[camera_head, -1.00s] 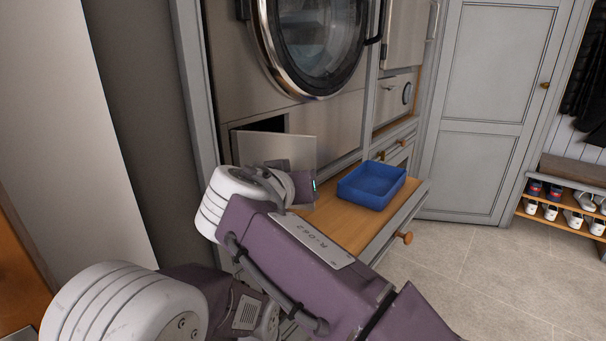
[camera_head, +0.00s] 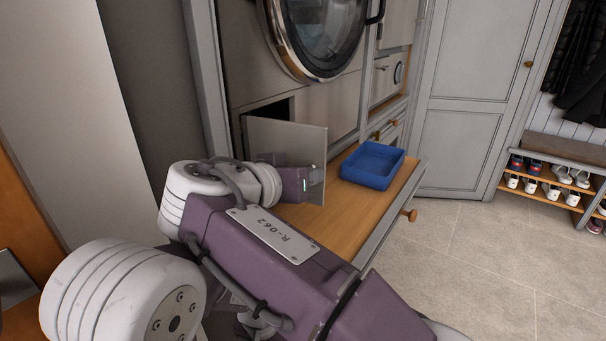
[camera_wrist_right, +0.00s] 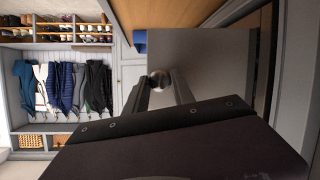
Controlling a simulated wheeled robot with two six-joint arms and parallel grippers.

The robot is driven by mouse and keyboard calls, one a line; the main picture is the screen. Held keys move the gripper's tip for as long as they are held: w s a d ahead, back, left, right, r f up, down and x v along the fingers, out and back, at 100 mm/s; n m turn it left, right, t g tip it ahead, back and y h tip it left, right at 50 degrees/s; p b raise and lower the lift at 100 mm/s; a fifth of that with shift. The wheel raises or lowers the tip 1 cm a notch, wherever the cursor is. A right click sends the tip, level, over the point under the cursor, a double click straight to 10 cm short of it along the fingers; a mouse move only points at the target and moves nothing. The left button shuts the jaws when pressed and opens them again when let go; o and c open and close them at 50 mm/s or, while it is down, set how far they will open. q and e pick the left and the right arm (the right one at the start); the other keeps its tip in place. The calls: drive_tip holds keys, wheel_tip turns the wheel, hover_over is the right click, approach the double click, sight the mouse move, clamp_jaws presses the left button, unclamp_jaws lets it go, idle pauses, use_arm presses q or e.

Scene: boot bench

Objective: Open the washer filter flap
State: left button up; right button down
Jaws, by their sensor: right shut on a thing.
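The washer filter flap (camera_head: 300,139) is a flat metal plate low on the washer front. It stands swung out at an angle, with part of a dark opening (camera_head: 271,109) showing behind its top edge. In the right wrist view, the flap (camera_wrist_right: 205,60) fills the upper right. My right gripper (camera_head: 314,178) is at the flap's face in the head view. In the wrist view, its two fingers (camera_wrist_right: 160,84) are closed around a round metal knob (camera_wrist_right: 159,77) on the flap. The knob is hidden in the head view. My left gripper is not in view.
A blue tray (camera_head: 372,183) sits on a pulled-out wooden shelf (camera_head: 325,229) right of the flap. The round washer door (camera_head: 318,35) is above. A grey cabinet (camera_head: 464,120) and shoe bench (camera_head: 546,185) stand right. The tiled floor (camera_head: 480,260) in front is clear.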

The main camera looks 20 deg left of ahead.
sight(322, 152)
drive_tip(key=c, duration=1.1)
unclamp_jaws()
drive_tip(key=shift+o, duration=0.2)
wheel_tip(322, 152, up, 5)
drive_tip(key=p, duration=0.4)
drive_tip(key=shift+r, duration=0.1)
drive_tip(key=shift+s+d+b, duration=0.2)
drive_tip(key=shift+d+b, duration=0.45)
drive_tip(key=shift+d, duration=0.1)
drive_tip(key=s+d+r, duration=0.2)
drive_tip(key=d+r, duration=0.3)
drive_tip(key=d, duration=0.5)
drive_tip(key=shift+r+p, duration=0.35)
drive_tip(key=shift+r, duration=0.05)
